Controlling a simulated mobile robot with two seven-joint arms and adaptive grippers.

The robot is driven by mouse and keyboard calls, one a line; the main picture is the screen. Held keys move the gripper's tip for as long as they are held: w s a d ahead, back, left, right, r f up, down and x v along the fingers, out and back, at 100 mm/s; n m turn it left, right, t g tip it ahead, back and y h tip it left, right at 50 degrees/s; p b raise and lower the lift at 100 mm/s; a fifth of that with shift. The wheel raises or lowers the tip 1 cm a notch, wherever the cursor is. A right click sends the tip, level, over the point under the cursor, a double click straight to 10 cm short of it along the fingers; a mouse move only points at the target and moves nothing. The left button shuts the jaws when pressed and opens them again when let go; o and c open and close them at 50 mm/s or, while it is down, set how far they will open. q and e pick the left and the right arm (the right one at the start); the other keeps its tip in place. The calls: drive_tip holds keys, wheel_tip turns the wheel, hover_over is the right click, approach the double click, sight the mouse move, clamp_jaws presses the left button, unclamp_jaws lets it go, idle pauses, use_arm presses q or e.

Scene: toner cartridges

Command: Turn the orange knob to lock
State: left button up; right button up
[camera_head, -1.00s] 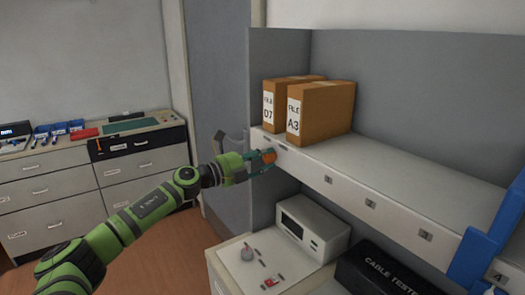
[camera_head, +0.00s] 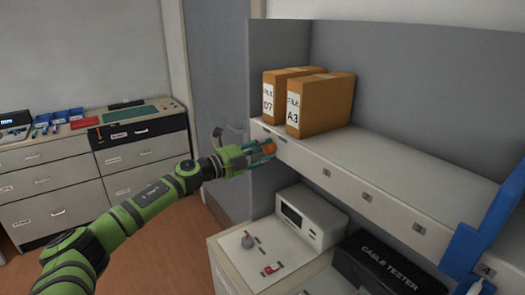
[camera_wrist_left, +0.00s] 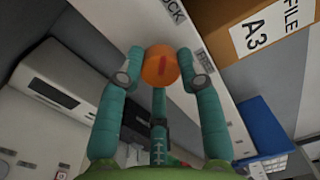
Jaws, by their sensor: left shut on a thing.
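The orange knob (camera_head: 268,147) sits on the front edge of the shelf (camera_head: 330,176), below the file boxes. My left gripper (camera_head: 264,149) is shut on it at the shelf's left end. In the left wrist view the round knob (camera_wrist_left: 160,65) shows a dark red mark on its face, roughly lengthwise in the picture. The teal fingers of my left gripper (camera_wrist_left: 160,72) stand on either side of it. My right gripper is not in view.
Orange file boxes (camera_head: 320,104) stand on the shelf above the knob. A blue bracket (camera_head: 470,245) is at the right. Drawers stand at the left.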

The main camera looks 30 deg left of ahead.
use_arm(q)
drive_tip(key=o, duration=1.1)
drive_tip(key=shift+a+r, duration=0.1)
drive_tip(key=shift+r, duration=0.1)
drive_tip(key=shift+o, duration=0.2)
drive_tip(key=shift+f, duration=0.1)
drive_tip(key=shift+s+a+f, duration=0.1)
drive_tip(key=shift+s+f, duration=0.05)
drive_tip(key=shift+s, duration=0.2)
drive_tip(key=v, duration=1.1)
drive_tip(key=shift+a, duration=0.1)
